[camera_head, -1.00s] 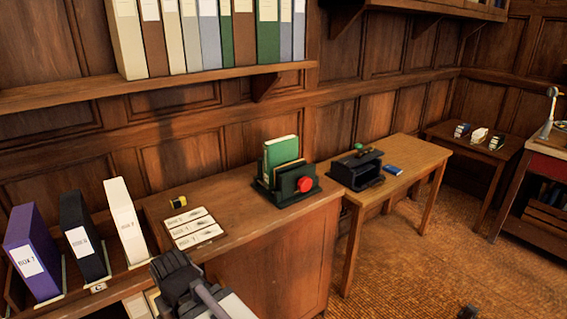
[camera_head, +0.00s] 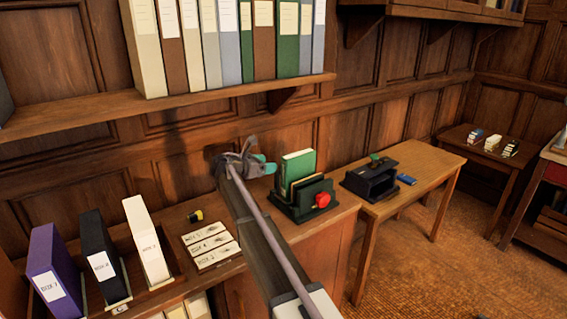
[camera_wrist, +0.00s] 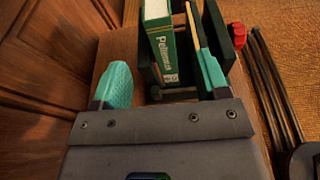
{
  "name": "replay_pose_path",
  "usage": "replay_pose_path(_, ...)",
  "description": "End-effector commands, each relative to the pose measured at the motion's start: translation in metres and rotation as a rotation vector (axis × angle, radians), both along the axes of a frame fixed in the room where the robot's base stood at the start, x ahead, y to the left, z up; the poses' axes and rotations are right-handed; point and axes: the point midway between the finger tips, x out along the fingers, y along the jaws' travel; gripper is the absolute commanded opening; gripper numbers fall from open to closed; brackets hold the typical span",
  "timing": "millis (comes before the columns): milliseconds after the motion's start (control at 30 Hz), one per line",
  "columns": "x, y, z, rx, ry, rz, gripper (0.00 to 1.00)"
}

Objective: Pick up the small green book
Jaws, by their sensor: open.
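The green book (camera_head: 297,168) stands upright in a dark holder (camera_head: 311,211) on the wooden desk. In the wrist view its green spine (camera_wrist: 163,50) with white lettering faces me, beside a thin tan-edged item. My gripper (camera_head: 262,158) is open, just left of the book in the head view. In the wrist view the teal fingertips of my gripper (camera_wrist: 160,82) are wide apart, and the book lies beyond the gap between them. The right fingertip is near the thin item; whether it touches cannot be told. Nothing is held.
A red knob (camera_head: 323,200) sits on the holder's front right. White labelled cards (camera_head: 212,243) and a yellow-black item (camera_head: 195,216) lie on the desk to the left. A shelf of binders (camera_head: 190,105) hangs above. A black device (camera_head: 371,181) stands on the right table.

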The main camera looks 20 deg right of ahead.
Motion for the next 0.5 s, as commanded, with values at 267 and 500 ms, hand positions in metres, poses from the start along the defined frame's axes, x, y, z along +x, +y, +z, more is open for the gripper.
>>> replay_pose_path(267, 0.002, -0.012, -0.005, 0.000, 0.012, -0.001, 0.68)
replay_pose_path(500, 0.012, -0.052, -0.017, 0.001, 0.011, -0.001, 0.68)
